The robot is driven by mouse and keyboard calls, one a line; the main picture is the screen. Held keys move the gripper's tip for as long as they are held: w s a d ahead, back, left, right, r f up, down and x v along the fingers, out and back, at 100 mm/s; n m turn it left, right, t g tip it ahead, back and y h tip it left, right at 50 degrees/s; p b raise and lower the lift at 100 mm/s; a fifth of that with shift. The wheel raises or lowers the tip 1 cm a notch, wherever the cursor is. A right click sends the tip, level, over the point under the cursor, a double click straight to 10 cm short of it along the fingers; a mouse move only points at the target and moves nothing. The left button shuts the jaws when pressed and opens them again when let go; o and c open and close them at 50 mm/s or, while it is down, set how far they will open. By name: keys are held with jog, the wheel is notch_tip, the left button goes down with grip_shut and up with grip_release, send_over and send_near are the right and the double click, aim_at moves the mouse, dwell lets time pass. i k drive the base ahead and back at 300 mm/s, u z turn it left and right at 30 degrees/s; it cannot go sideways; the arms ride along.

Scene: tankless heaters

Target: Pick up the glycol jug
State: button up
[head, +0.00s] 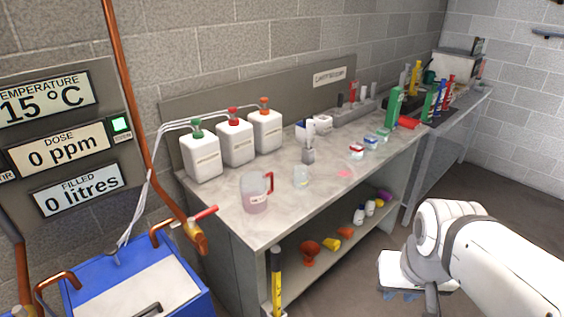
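A clear jug (256,196) with a red handle, pinkish contents and a small white label stands upright near the bench's front left edge. The label is too small to read; it may be the glycol jug. Three white containers with green (201,157), red (235,143) and orange (265,131) caps stand behind it, with tubes from their caps; their labels are also unreadable. My gripper (408,292) is low at the right, in front of the bench and well apart from the jug. Its fingers are partly cut off and hidden, so its opening is unclear.
The grey bench (228,215) also holds a small clear beaker (300,176), small boxes and bottles. Its lower shelf holds orange funnels (309,249) and bottles. A red-handled valve (203,214), a blue unit (140,290) and a yellow-black tool (276,280) stand front left.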

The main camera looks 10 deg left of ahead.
aim_at(253, 184)
jog(key=i, duration=0.9)
